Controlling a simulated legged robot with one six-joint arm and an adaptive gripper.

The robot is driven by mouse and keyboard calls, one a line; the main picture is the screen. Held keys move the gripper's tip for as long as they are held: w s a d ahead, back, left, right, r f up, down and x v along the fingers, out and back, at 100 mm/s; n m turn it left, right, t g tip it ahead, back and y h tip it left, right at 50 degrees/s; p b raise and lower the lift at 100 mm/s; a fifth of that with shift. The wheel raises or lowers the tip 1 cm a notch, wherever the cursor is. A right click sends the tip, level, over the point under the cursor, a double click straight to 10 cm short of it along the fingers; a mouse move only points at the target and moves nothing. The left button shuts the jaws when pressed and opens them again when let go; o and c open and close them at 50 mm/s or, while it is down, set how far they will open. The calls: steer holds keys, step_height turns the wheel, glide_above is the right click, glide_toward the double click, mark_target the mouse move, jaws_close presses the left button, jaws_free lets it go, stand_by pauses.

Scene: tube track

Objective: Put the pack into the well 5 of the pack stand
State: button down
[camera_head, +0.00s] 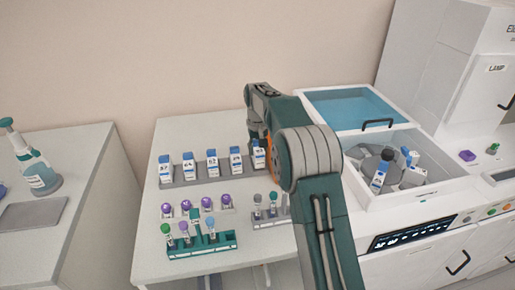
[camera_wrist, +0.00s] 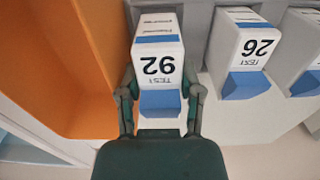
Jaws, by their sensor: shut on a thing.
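In the wrist view my gripper (camera_wrist: 160,90) is shut on a white pack (camera_wrist: 158,45) with a blue lower end; its inverted label looks like 92. The same pack (camera_head: 259,160) shows in the head view at the right end of the row, beside my arm. The grey pack stand (camera_head: 223,170) lies across the table's back, with several similar packs in a row. In the wrist view the stand (camera_wrist: 197,28) lies around and beside the held pack. The held pack's base is hidden, so I cannot tell whether it is seated or raised. My fingertips are hidden in the head view.
A neighbouring pack (camera_wrist: 244,47) stands close to the right in the wrist view. Tube racks (camera_head: 204,246) stand nearer on the table (camera_head: 158,275). An open white bin (camera_head: 420,192) with bottles is to the right. An orange surface (camera_wrist: 75,60) fills the wrist view's left.

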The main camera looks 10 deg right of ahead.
steer(key=shift+f, duration=0.75)
stand_by(0.9)
steer(key=shift+c, duration=0.9)
jaws_free()
steer(key=shift+a, duration=0.1)
steer(key=shift+d, duration=0.25)
steer(key=shift+r, duration=0.1)
steer(key=shift+r, duration=0.2)
step_height(320, 180, up, 10)
steer(key=shift+a+r, duration=0.15)
steer(key=shift+r, duration=0.05)
steer(key=shift+a+r, duration=0.25)
steer(key=shift+r, duration=0.2)
